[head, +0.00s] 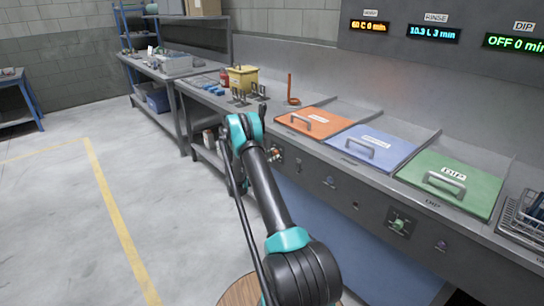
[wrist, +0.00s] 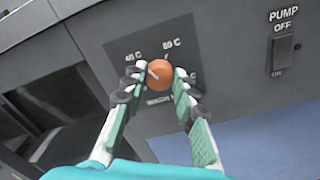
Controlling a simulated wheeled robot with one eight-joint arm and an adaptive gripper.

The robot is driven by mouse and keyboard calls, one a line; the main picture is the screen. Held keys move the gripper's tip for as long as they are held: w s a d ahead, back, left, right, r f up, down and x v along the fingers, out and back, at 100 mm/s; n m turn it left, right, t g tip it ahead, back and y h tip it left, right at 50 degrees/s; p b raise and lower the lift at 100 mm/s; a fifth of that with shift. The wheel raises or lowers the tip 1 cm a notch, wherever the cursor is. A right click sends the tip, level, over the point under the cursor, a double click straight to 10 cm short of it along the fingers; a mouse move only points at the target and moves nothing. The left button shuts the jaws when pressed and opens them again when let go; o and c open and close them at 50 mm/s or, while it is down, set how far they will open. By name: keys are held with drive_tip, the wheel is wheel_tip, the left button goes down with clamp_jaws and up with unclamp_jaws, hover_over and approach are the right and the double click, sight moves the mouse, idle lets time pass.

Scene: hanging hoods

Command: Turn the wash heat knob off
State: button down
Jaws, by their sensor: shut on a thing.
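The orange wash heat knob (wrist: 160,75) sits on a dark panel plate with 40 C and 60 C marks above it. A pale pointer line shows on its left side; its exact setting is hard to read. My gripper (wrist: 158,71) is shut on the knob, one finger on each side. The fingers partly cover the lower labels. In the head view my arm reaches the counter front below the orange wash lid (head: 308,123), and hides most of the gripper. The wash display (head: 369,26) reads 60 C 0 min.
A pump switch (wrist: 284,52) marked OFF is to the right of the knob. Blue rinse (head: 368,146) and green dip (head: 452,182) lids lie farther right, with a dip knob (head: 399,223) on the front below. The floor at left is clear.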

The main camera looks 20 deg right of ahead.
drive_tip(key=n, duration=0.4)
drive_tip(key=shift+a+n, duration=0.1)
drive_tip(key=shift+n, duration=0.3)
drive_tip(key=n, duration=0.4)
drive_tip(key=shift+w+n, duration=0.1)
drive_tip(key=shift+n, duration=0.2)
drive_tip(key=n, duration=0.4)
drive_tip(key=shift+f, duration=0.1)
drive_tip(key=shift+n, duration=2.4)
drive_tip(key=c, duration=1.2)
unclamp_jaws()
drive_tip(key=v, duration=1.2)
